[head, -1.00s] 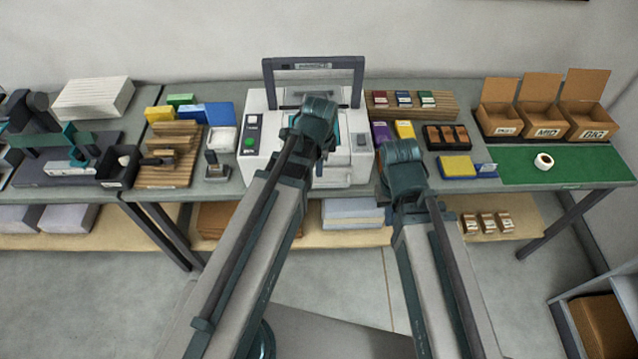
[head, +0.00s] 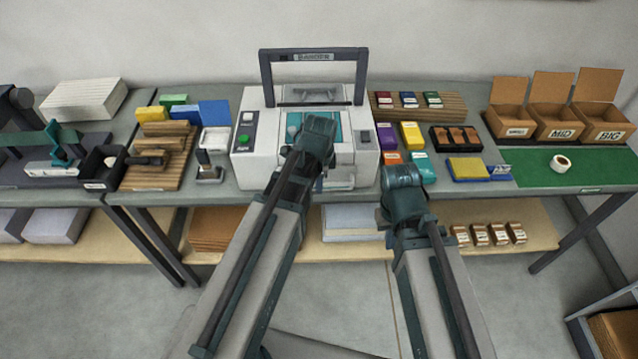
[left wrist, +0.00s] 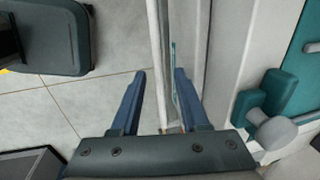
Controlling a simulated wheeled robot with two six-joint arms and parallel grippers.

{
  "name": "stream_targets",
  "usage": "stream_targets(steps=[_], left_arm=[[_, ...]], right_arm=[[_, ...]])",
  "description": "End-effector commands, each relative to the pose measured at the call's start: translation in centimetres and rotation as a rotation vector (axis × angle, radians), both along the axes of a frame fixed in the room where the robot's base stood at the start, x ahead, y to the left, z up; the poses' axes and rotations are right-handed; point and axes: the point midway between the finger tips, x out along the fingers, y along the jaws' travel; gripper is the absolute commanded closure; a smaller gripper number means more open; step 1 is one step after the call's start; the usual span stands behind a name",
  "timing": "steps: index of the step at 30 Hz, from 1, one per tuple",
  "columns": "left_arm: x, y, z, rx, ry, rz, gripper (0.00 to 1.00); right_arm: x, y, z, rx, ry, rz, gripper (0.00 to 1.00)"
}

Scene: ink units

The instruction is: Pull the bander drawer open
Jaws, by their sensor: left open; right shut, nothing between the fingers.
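The bander (head: 248,168) is a white machine with a dark overhead frame, in the middle of the table in the head view. Its lower front (head: 345,182), where pale drawer-like parts show, is partly hidden by my left arm. My left gripper's fingers are hidden in the head view. In the left wrist view my left gripper (left wrist: 160,74) is open, with its blue fingers on either side of a thin pale upright strip (left wrist: 155,45). I cannot tell whether they touch it. My right gripper (head: 403,177) is shut and empty, right of the bander's front.
Colored boxes (head: 412,135) stand right of the bander, and a green mat (head: 540,172) with a tape roll lies farther right. A wooden rack (head: 150,170) and small devices stand left. In the left wrist view a teal part with a grey knob (left wrist: 278,132) is close on the right.

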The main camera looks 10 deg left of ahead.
Motion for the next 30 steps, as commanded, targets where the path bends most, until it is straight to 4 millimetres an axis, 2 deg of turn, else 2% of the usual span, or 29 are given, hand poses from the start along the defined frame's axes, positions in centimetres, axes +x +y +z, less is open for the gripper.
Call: stream_targets(steps=[4, 5, 12, 30], left_arm=[[-0.01, 0.01, 0.08, 0.0, 0.0, 0.0, 0.55], [-0.01, 0.01, 0.09, 0.0, 0.0, 0.0, 0.59], [-0.01, 0.0, 0.08, 0.0, 0.0, 0.0, 1.0], [0.0, -0.01, 0.07, 0.0, 0.0, 0.0, 1.0]], right_arm=[[0.0, 0.0, 0.08, 0.0, 0.0, 0.0, 1.0], [0.0, 0.0, 0.08, 0.0, 0.0, 0.0, 1.0], [0.0, 0.0, 0.08, 0.0, 0.0, 0.0, 1.0], [0.0, -0.01, 0.07, 0.0, 0.0, 0.0, 1.0]])
